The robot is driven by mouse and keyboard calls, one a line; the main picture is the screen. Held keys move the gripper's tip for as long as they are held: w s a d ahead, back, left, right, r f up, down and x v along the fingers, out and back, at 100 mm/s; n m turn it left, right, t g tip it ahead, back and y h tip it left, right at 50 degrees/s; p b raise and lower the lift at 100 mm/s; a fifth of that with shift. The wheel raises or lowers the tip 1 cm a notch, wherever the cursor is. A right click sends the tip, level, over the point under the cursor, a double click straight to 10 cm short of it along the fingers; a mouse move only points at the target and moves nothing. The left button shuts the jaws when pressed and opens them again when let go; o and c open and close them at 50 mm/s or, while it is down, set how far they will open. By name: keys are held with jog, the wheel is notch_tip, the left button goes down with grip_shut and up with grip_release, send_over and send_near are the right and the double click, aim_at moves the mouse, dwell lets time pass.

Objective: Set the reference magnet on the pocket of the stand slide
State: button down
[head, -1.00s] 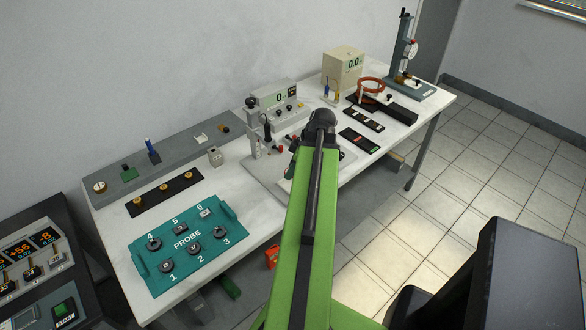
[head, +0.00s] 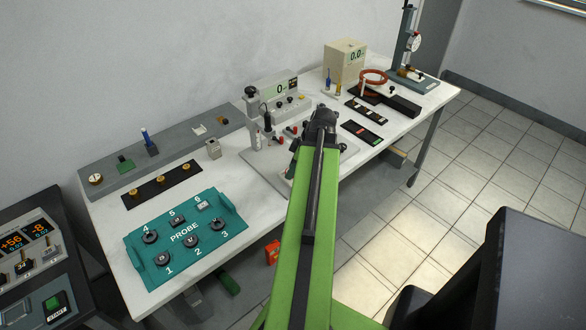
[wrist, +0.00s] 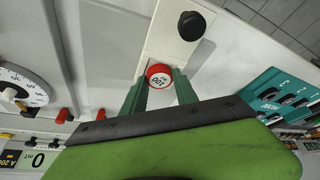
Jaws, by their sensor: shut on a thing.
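My gripper (wrist: 159,90) has green fingers and is shut on the reference magnet (wrist: 158,76), a round piece with a red rim and a white face marked 100, in the wrist view. Behind the magnet is a pale strip (wrist: 157,45) with a black knob (wrist: 191,25), which looks like the stand slide. I cannot tell whether the magnet touches it, and the pocket cannot be made out. In the head view my arm hides the fingers and magnet; its dark wrist is over the pale base plate (head: 262,168) of the stand, right of its upright post (head: 267,130).
A meter box (head: 272,92) stands behind the stand. A teal probe board (head: 187,238) lies at the front left, and a dark strip with brass pieces (head: 162,187) is behind it. Dark trays (head: 362,132) lie to the right. Red knobs (wrist: 65,115) are near the fingers.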

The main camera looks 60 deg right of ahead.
jog(key=shift+f, duration=0.1)
jog(key=c, duration=1.4)
grip_release()
jog(key=shift+o, duration=0.2)
jog(key=o, duration=0.5)
jog(key=p+v, duration=1.6)
jog(key=v, duration=0.1)
jog(key=shift+r, duration=0.2)
jog(key=shift+d, duration=0.1)
